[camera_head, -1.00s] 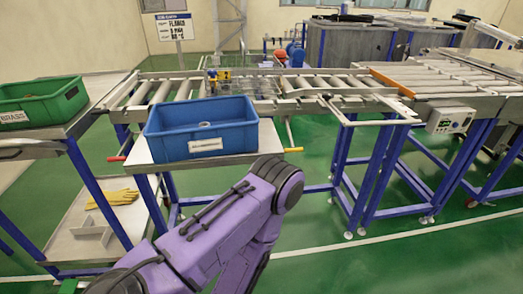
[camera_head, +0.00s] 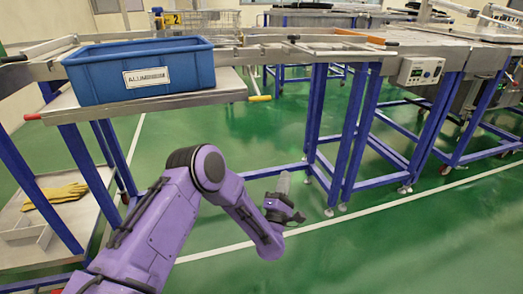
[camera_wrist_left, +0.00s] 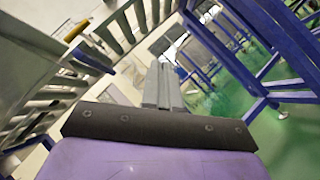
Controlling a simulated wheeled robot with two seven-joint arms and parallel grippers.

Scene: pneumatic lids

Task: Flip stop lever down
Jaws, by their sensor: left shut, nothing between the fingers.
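My left gripper (camera_head: 284,183) points up beneath and in front of the conveyor in the head view, shut and empty, touching nothing that I can see. Its closed grey fingers (camera_wrist_left: 163,88) show in the left wrist view. Several handles show, and I cannot tell which is the stop lever. A black-tipped lever (camera_head: 293,37) lies along the conveyor's near rail, up from the gripper; another black tip (camera_head: 391,43) is farther right. A yellow handle (camera_head: 260,98) and a red handle (camera_head: 33,117) stick out from the blue bin's shelf. My right gripper is out of view.
A blue bin (camera_head: 140,75) labelled ALUMINIUM stands on a shelf (camera_head: 200,98) at the left. Blue conveyor legs (camera_head: 363,130) stand to the right of the gripper. A control box (camera_head: 420,71) hangs at the right. Green floor around the gripper is clear.

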